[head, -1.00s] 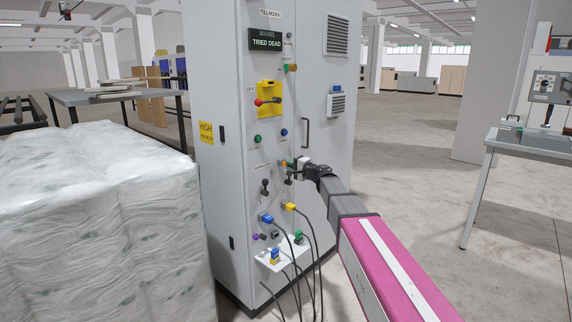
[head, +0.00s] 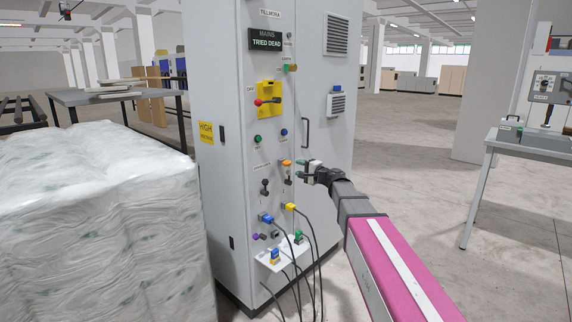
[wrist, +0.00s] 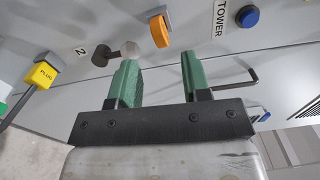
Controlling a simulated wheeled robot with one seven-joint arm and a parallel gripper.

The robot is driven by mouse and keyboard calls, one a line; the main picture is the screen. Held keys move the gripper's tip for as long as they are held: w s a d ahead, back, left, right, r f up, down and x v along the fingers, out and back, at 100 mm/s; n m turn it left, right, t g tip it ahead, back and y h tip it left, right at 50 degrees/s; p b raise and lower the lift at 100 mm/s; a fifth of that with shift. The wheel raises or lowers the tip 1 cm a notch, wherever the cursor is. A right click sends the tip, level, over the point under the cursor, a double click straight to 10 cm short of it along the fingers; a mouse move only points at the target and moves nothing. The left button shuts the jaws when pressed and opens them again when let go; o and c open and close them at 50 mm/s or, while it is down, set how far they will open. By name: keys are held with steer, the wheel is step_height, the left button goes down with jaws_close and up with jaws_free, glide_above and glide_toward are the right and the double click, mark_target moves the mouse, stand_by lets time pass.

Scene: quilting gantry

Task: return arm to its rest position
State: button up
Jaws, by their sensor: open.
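My gripper (head: 303,173) is in front of the grey electrical cabinet (head: 236,190), to the right of the column of controls. In the wrist view its two green fingertips (wrist: 158,75) are apart with nothing between them. My arm reaches in from the lower right.
Cables hang from blue (head: 267,219) and yellow (head: 290,207) plugs low on the cabinet. A wrapped pallet load (head: 100,230) stands at left. A bench with a device (head: 530,140) is at far right. The floor (head: 420,190) between cabinet and bench is clear.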

steer(key=s+d+f+n+g+h, duration=0.3)
steer(key=s+d+f, duration=0.2)
steer(key=s+f, duration=0.5)
steer(key=s+d+f+n+g+h, duration=0.2)
steer(key=s+d+f+g+h, duration=0.15)
steer(key=s+f, duration=0.6)
steer(key=s+d+f+n+g+h, duration=0.3)
steer(key=s+d+f+h, duration=0.5)
steer(key=s+d+f, duration=0.4)
steer(key=shift+s+d+f+g, duration=0.3)
steer(key=shift+s+d+g, duration=0.35)
steer(key=shift+d+g, duration=0.15)
